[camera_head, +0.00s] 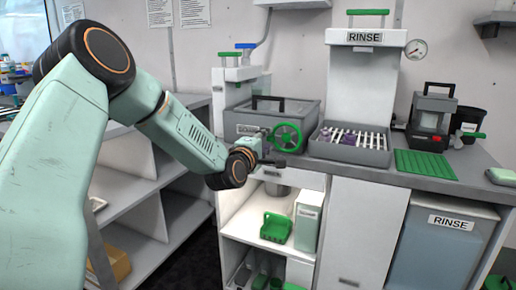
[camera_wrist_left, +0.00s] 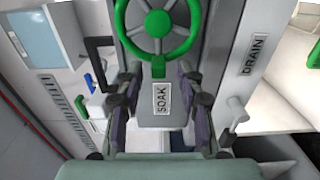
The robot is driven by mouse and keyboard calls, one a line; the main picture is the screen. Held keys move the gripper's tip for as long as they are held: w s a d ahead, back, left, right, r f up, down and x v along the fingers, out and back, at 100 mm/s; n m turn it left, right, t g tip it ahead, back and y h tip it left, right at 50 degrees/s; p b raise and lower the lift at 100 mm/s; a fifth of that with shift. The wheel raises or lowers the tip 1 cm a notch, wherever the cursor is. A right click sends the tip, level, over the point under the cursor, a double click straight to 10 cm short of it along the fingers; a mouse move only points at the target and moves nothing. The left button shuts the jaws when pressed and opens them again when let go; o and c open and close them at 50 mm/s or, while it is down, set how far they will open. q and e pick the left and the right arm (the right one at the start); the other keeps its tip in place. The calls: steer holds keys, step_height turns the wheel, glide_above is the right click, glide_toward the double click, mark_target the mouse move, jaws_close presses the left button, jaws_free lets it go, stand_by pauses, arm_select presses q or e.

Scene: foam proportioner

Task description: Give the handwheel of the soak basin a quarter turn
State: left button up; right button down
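The soak basin (camera_head: 300,112) is a grey lidded box on the counter, with a black lid handle. Its green handwheel (camera_head: 288,136) is on the front face. It also shows in the left wrist view (camera_wrist_left: 157,30), at the top centre, with spokes and a round hub. My left gripper (camera_head: 276,161) is just below and left of the wheel in the head view. In the left wrist view its two dark fingers (camera_wrist_left: 158,88) stand apart, either side of a grey plate labelled SOAK (camera_wrist_left: 162,98). I see nothing held, and contact cannot be told. My right gripper is not in view.
A rack tray (camera_head: 348,150) stands right of the wheel, below the RINSE unit (camera_head: 365,75). A green mat (camera_head: 425,163) lies further right. Below the counter is an open shelf with a green basket (camera_head: 275,228). A DRAIN label (camera_wrist_left: 256,55) shows in the wrist view.

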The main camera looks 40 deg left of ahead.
arm_select(q)
steer(key=v, duration=1.1)
steer(key=shift+s+d, duration=0.1)
steer(key=shift+d, duration=0.05)
stand_by(0.7)
steer(key=s+d+f+m+g+h+p, duration=0.1)
steer(key=s+d+f+m+g+h, duration=0.3)
steer(key=d+f+m, duration=0.45)
steer(key=s+d+f+m+g+h+p, duration=0.1)
steer(key=s+d+f+m+g, duration=0.45)
steer(key=f, duration=0.55)
steer(key=s+d+f+m+g+p, duration=0.1)
steer(key=s+d+f+m+g, duration=0.1)
steer(key=s+f, duration=0.3)
steer(key=s+d+f+m+g+p, duration=0.1)
steer(key=s+f+m+g, duration=0.1)
steer(key=s, duration=1)
steer(key=s+d+f+m+g+y+p, duration=0.1)
steer(key=s+d+f+m+g, duration=0.1)
steer(key=s+f+g, duration=0.2)
steer(key=s+f, duration=0.3)
steer(key=s, duration=0.2)
steer(key=shift+d+f, duration=0.3)
steer(key=shift+f, duration=0.1)
